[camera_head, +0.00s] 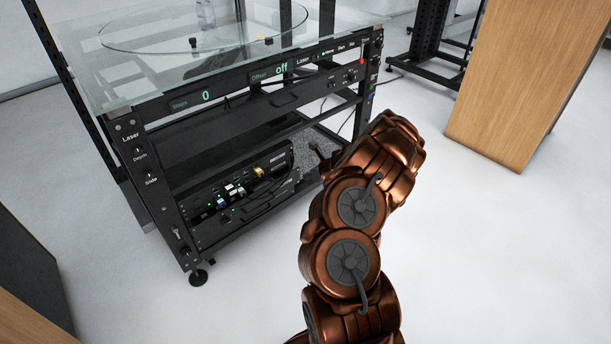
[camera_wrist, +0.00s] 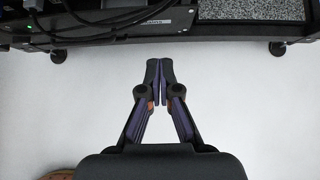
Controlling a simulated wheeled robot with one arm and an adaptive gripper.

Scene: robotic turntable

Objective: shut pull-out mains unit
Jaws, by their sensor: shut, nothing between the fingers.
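The mains unit (camera_head: 268,205) is a low black unit with several coloured plugs and cables on it, in the lower part of the black turntable rack. How far it stands out from the rack is hard to tell. In the wrist view a dark edge with a small label (camera_wrist: 155,22) and cables crosses the top left; it seems to be this unit. My gripper (camera_wrist: 160,72) is shut and empty, its fingertips together over the white floor, a little short of that edge. In the head view my copper arm hides most of the gripper, right of the unit.
The rack carries a glass top (camera_head: 140,80) and a control panel (camera_head: 225,110) reading "0" and "off". A grey speckled slab (camera_wrist: 250,9) lies beside the unit. Rack feet (camera_wrist: 58,54) stand at the floor. A wooden cabinet (camera_head: 515,80) stands at right, with open floor before it.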

